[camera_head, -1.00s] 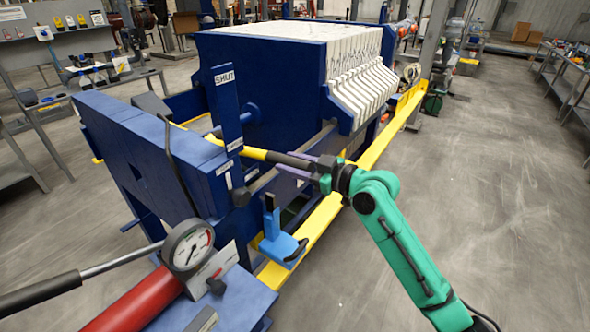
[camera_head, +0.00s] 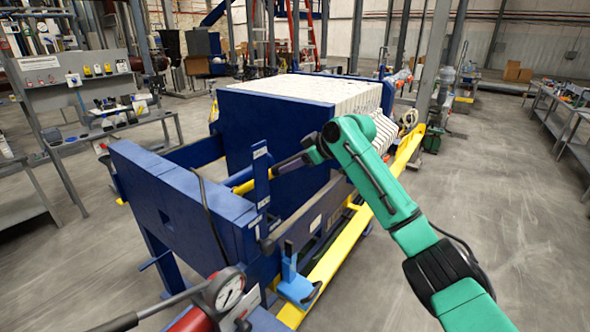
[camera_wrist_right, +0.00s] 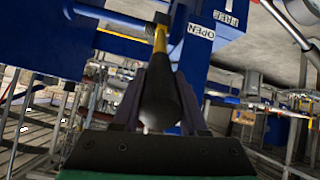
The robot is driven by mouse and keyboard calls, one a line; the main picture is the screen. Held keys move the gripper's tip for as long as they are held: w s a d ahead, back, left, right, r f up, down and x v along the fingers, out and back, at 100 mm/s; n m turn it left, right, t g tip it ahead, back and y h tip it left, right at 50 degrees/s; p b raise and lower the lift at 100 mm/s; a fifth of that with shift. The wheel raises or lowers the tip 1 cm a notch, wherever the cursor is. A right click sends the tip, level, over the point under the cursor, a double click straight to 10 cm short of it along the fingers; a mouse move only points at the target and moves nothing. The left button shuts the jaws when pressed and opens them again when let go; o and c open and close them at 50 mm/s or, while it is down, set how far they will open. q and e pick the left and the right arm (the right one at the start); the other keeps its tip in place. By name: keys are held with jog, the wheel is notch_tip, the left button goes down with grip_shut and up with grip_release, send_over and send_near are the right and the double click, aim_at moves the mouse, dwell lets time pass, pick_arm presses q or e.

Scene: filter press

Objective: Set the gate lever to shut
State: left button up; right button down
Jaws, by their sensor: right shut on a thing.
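The gate lever has a yellow shaft (camera_head: 243,187) and a black grip (camera_head: 290,165). It runs up and to the right past the blue upright post (camera_head: 262,185), whose SHUT label (camera_head: 260,153) is at the top. The lever crosses a little below that label. My right gripper (camera_head: 308,160) is shut on the black grip, its dark purple fingers partly hidden by my own green arm. In the right wrist view the black grip (camera_wrist_right: 158,95) lies between the fingers, with an OPEN label (camera_wrist_right: 201,31) beyond. My left gripper is not in view.
The blue press frame (camera_head: 175,185) and white plate stack (camera_head: 320,90) stand around the lever. A yellow rail (camera_head: 335,255) runs along the right side. A pressure gauge (camera_head: 229,291) and red cylinder are in front.

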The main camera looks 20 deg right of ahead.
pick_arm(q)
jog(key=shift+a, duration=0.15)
pick_arm(e)
jog(key=shift+a+r, duration=0.1)
jog(key=shift+r, duration=0.35)
jog(key=c, duration=0.5)
grip_release()
jog(key=shift+w, duration=0.1)
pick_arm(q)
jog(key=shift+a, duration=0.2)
pick_arm(e)
jog(key=shift+o, duration=0.3)
jog(key=shift+w+a+f, duration=0.1)
jog(key=shift+w+f, duration=0.05)
jog(key=shift+f, duration=0.1)
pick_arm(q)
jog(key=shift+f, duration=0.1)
